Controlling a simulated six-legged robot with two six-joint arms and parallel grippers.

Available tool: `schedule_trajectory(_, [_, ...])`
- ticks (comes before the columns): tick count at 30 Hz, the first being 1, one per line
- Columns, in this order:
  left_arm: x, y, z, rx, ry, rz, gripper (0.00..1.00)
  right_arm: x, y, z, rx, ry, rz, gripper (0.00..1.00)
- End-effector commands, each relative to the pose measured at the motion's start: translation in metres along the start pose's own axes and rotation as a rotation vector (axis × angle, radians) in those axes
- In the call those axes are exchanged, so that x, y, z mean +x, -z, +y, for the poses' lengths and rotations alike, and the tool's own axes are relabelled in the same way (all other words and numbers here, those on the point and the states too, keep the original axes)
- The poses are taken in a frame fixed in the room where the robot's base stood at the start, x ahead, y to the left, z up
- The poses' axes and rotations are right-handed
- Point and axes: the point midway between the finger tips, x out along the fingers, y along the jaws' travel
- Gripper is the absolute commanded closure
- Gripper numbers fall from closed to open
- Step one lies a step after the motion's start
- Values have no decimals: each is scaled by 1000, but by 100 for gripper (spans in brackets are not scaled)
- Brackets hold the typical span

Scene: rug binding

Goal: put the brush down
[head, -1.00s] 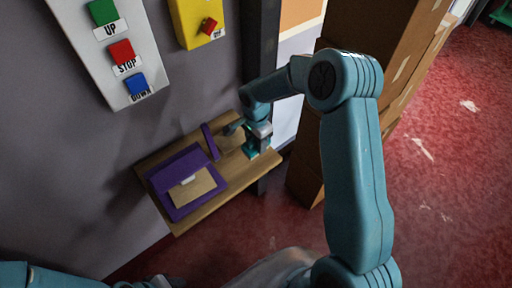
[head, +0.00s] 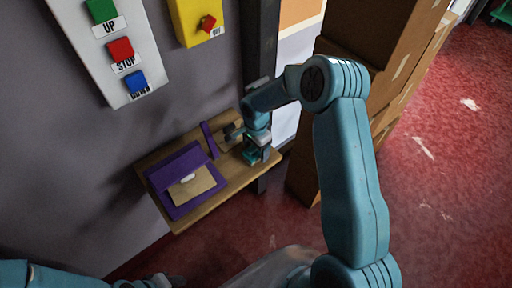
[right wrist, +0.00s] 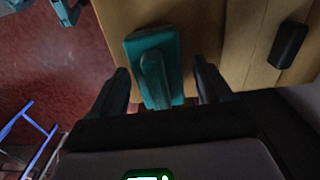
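The teal brush (right wrist: 155,65) lies at the edge of the wooden shelf (head: 225,195), its raised handle between my right gripper's (right wrist: 163,85) fingers in the right wrist view. The fingers are apart, with a gap on each side of the handle. In the head view my right gripper (head: 258,145) is low over the shelf's right end, and the brush (head: 251,156) shows partly under it. Of my left arm only a part shows at the bottom left of the head view; its gripper cannot be made out.
A purple holder with a brown card (head: 192,185) occupies the shelf's left part, with an upright purple piece (head: 210,140) behind it. A small dark object (right wrist: 288,45) lies on the shelf. A button panel (head: 110,50) and a yellow switch box (head: 195,18) hang above. Cardboard boxes (head: 370,45) stand right.

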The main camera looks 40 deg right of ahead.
Motion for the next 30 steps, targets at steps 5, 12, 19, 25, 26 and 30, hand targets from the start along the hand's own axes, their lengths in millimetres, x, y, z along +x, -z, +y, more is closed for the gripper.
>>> schedule_trajectory(5, [-4, 0, 2, 0, 0, 0, 57, -2, 0, 0, 0, -1, 0, 22])
schedule_trajectory(12, [5, 0, -2, 0, 0, 0, 57, -26, -2, -3, 0, 8, 4, 22])
schedule_trajectory(19, [17, 0, -6, 0, 0, 0, 57, -91, -10, -6, 1, 7, 3, 22])
schedule_trajectory(25, [22, 0, -8, 0, 0, 0, 57, -136, -11, -6, 0, 4, 2, 22])
schedule_trajectory(26, [22, 0, -8, 0, 0, 0, 57, -141, -11, -6, 0, 3, 2, 22])
schedule_trajectory(30, [22, 0, -8, 0, 0, 0, 57, -157, -11, -6, 1, 1, 1, 22])
